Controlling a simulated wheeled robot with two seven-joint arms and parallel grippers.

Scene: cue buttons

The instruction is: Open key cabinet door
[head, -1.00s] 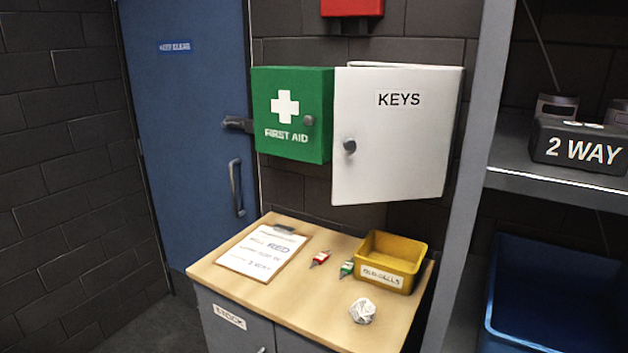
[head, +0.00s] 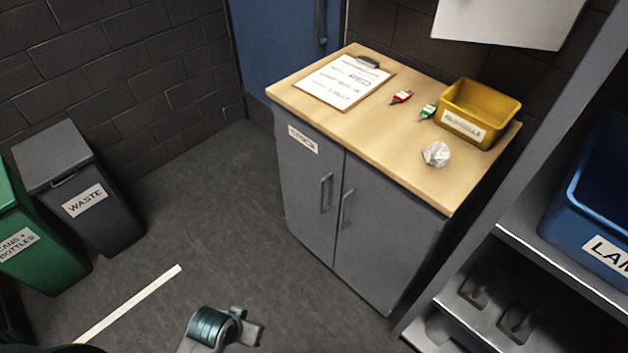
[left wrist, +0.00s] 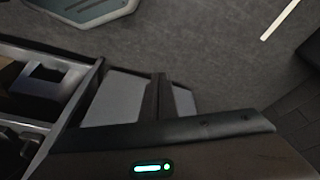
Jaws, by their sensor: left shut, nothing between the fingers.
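The white key cabinet (head: 510,18) is cut off by the top edge of the head view. Only the lower part of its front shows; its knob and KEYS label are out of view. My left gripper (left wrist: 158,95) shows in the left wrist view as a dark body with a green light and dark fingers, shut and empty. It is over the floor, away from the cabinet. A part of one of my arms, with teal rings, shows at the bottom of the head view. My right gripper is not in view.
Below the cabinet stands a grey stock cupboard (head: 310,190) with a wooden top (head: 390,130). On it are a clipboard (head: 345,82), two tagged keys, crumpled paper (head: 436,154) and a yellow bin (head: 480,112). Shelving (head: 520,260) stands right, waste bins (head: 80,185) left. Open floor lies between.

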